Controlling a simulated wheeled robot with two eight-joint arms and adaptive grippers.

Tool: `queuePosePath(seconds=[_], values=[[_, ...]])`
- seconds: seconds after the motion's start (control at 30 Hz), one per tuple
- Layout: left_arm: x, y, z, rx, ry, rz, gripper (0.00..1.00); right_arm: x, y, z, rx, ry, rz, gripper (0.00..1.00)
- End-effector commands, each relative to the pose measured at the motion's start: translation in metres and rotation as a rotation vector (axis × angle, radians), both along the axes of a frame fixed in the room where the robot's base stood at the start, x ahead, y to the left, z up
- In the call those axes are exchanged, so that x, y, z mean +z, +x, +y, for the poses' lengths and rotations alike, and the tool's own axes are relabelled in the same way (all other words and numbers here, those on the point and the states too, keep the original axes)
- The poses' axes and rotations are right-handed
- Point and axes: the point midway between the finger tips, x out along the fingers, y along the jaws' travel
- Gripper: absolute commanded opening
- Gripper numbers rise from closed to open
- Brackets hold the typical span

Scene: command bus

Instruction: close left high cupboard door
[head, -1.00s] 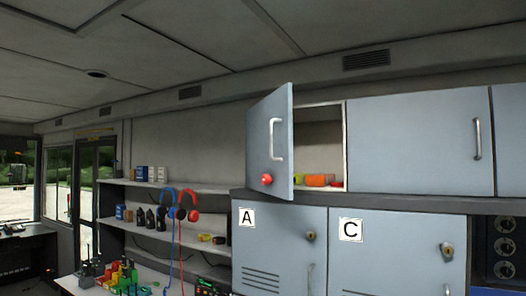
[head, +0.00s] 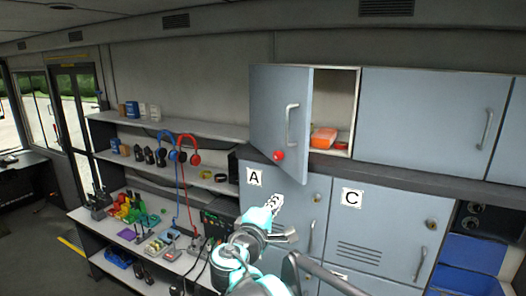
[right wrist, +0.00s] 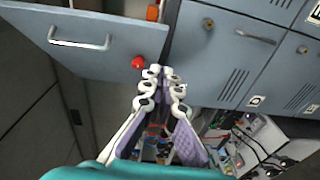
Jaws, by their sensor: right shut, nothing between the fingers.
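The left high cupboard door (head: 272,110) is grey-blue and stands partly open, its free right edge swung out toward me. It has a pale bar handle (head: 292,125) and a red knob (head: 278,155) low down. My right gripper (head: 275,203) is shut and empty, below the knob in the head view. In the right wrist view, its fingertips (right wrist: 164,72) are close to the red knob (right wrist: 137,62), at its lower right; contact cannot be told. The door (right wrist: 100,28) fills the upper left there. My left gripper is not in view.
Orange items (head: 322,138) lie inside the open cupboard. A closed high door (head: 425,112) is to its right. Lower lockers A (head: 254,177) and C (head: 351,197) are closed. Shelves (head: 185,130) with headsets and a cluttered bench (head: 140,245) stand left. A ledge (head: 400,176) runs below the high cupboards.

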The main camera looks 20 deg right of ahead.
Motion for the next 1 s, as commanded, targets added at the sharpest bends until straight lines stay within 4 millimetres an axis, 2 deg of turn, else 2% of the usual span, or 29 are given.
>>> queuePosePath(seconds=[0.03,0.1,0.27,0.7,0.8,1.0], values=[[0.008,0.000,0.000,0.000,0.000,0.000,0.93,0.015,0.004,0.002,0.003,-0.025,-0.004,0.00],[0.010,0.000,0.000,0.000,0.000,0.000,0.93,0.021,0.007,0.003,0.004,-0.048,-0.009,0.00],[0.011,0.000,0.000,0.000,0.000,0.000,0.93,0.022,0.016,-0.005,0.002,-0.057,-0.011,0.00],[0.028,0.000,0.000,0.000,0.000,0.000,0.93,0.023,0.079,-0.069,0.002,-0.055,-0.010,0.00],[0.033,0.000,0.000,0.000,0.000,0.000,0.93,0.023,0.078,-0.086,0.001,-0.055,-0.010,0.00],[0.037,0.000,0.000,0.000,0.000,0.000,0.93,0.022,0.078,-0.103,0.004,-0.054,-0.011,0.00]])
